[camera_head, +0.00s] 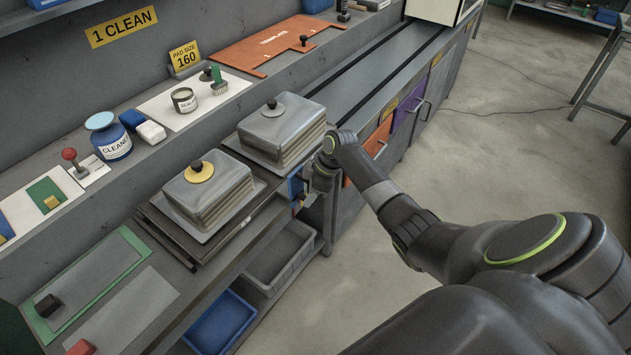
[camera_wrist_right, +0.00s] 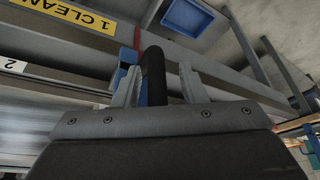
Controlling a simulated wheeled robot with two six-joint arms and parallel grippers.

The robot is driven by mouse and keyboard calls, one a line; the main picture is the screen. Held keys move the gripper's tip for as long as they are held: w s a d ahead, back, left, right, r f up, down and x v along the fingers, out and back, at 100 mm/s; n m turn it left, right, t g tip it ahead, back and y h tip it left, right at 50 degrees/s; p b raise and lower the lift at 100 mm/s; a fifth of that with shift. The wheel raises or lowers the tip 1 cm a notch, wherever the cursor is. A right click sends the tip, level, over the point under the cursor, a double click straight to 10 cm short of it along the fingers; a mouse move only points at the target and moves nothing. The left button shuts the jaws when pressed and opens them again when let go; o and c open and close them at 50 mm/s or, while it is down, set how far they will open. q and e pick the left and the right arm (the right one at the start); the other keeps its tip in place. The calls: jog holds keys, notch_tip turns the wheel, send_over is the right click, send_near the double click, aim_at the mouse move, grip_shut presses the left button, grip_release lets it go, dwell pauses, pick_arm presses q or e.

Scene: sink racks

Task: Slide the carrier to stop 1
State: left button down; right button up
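A dark sliding plate, which looks like the carrier (camera_head: 165,232), lies on the bench rails. A grey block with a yellow disc and black knob (camera_head: 208,190) sits on a tray above it. A second grey block with a black knob (camera_head: 283,122) stands on a tray just behind. My right gripper (camera_head: 300,187) is at the bench's front edge by a blue part, mostly hidden by my wrist. In the right wrist view my fingers (camera_wrist_right: 158,82) stand apart on both sides of a black bar handle (camera_wrist_right: 153,72), with a gap visible on its right. My left gripper is out of view.
A "1 CLEAN" sign (camera_head: 122,27) is on the wall; the wrist view shows a "2" label (camera_wrist_right: 13,66). A shelf (camera_head: 195,120) holds a cleaner jar and small items. Blue (camera_head: 222,322) and grey bins sit below. The rails (camera_head: 372,68) behind the second block are clear.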

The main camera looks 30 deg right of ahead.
jog(key=b+v, duration=0.2)
jog(key=v, duration=1.5)
jog(key=shift+b, duration=0.3)
notch_tip(320, 180, down, 22)
jog(key=s+d+m+h, duration=0.1)
jog(key=s+d+m, duration=0.2)
jog(key=m, duration=0.3)
jog(key=s+f+m+h, duration=0.1)
jog(key=s+f+m, duration=0.1)
jog(key=s+f, duration=0.45)
jog(key=s+f+m+h, duration=0.15)
jog(key=s+f, duration=0.25)
jog(key=f, duration=0.6)
jog(key=s+a+f+m+h+b, duration=0.1)
jog(key=s+a+f+m, duration=0.1)
jog(key=s+f, duration=1.1)
jog(key=s+a+f, duration=0.2)
jog(key=s+a, duration=0.2)
jog(key=s, duration=0.6)
jog(key=s+a+f+g, duration=0.1)
jog(key=s+a, duration=0.3)
jog(key=s, duration=0.7)
jog(key=shift+f, duration=0.9)
